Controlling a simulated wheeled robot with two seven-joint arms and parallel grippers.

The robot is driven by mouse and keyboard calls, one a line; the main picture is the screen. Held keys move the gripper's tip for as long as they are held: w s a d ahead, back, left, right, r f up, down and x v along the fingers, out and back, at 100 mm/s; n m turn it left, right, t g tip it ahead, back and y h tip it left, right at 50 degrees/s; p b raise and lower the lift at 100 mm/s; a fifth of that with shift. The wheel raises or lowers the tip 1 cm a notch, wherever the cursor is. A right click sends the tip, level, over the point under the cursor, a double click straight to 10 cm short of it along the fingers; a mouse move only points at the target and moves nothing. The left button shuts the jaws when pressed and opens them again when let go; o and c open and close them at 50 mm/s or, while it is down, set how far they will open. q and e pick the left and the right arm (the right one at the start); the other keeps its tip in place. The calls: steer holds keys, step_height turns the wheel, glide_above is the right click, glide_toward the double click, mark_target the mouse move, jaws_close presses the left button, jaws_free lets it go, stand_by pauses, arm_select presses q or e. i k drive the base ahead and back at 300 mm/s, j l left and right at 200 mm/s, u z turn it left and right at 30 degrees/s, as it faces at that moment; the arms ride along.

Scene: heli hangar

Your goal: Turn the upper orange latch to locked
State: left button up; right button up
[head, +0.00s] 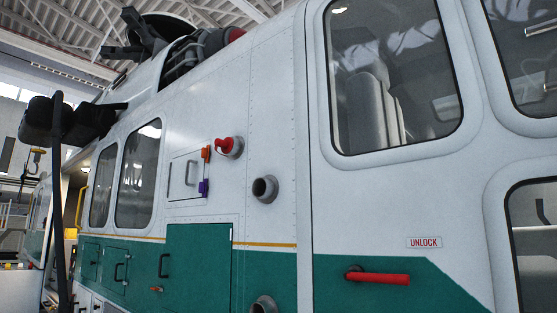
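The upper orange latch (206,153) is a small upright piece at the upper right edge of a white square panel (183,176) on the helicopter's side. A purple latch (203,187) sits below it on the same edge. The panel has a grey vertical handle (190,172) and looks shut. The latch's exact turn is too small to read. Neither of my grippers shows in the head view.
A red-capped port (228,147) sticks out just right of the orange latch. A grey open pipe (265,189) is lower right. A red door handle (377,277) sits under an "UNLOCK" label (424,242). A green door (198,268) is below the panel.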

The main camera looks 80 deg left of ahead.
mark_target(205, 153)
steer(key=u, duration=3.2)
